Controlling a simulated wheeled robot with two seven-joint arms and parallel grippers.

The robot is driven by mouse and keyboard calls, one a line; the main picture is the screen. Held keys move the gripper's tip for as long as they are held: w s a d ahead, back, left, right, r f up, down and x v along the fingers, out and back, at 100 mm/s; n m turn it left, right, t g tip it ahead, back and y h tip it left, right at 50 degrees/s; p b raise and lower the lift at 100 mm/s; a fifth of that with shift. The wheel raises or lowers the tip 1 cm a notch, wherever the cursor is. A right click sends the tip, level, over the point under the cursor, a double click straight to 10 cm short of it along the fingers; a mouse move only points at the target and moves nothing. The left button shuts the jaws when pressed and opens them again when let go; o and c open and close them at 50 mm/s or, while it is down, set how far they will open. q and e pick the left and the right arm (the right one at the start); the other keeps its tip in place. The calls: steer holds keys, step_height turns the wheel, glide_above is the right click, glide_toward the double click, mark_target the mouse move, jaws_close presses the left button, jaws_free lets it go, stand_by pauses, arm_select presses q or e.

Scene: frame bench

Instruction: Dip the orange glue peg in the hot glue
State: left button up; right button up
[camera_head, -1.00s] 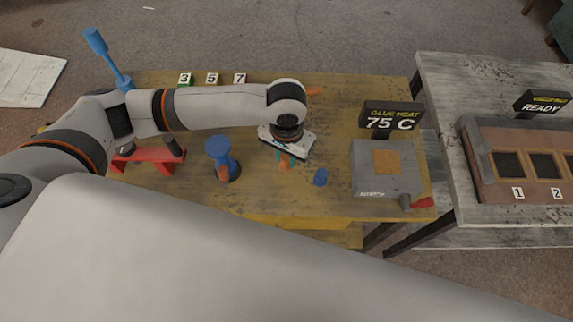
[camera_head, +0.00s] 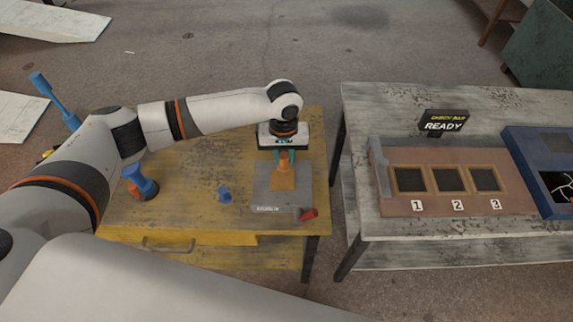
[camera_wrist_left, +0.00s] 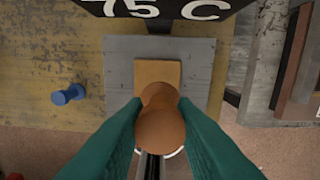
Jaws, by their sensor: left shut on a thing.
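The orange glue peg (camera_wrist_left: 162,128) is held between the teal fingers of my left gripper (camera_wrist_left: 157,125). In the head view the left gripper (camera_head: 284,158) is shut on the peg (camera_head: 284,166), over the grey glue heater (camera_head: 262,197). The heater has an orange square of glue (camera_head: 283,186) on top, also seen in the left wrist view (camera_wrist_left: 158,74). The peg's lower end overlaps that square; I cannot tell whether it touches the glue. A sign reading 75 C (camera_wrist_left: 160,9) stands behind the heater. My right gripper is out of view.
Right of a gap is a grey bench (camera_head: 375,225) with a tray of numbered frames (camera_head: 410,208).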

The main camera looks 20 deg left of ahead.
mark_target(282, 166)
arm_select(q)
steer(key=shift+w, duration=0.15)
steer(key=shift+a, duration=0.55)
steer(key=shift+d+p, duration=0.1)
steer(key=shift+p, duration=0.2)
step_height(282, 166, down, 5)
steer(key=shift+r+b, duration=0.1)
steer(key=shift+b, duration=0.25)
steer(key=shift+d+f, duration=0.15)
steer(key=shift+f, duration=0.65)
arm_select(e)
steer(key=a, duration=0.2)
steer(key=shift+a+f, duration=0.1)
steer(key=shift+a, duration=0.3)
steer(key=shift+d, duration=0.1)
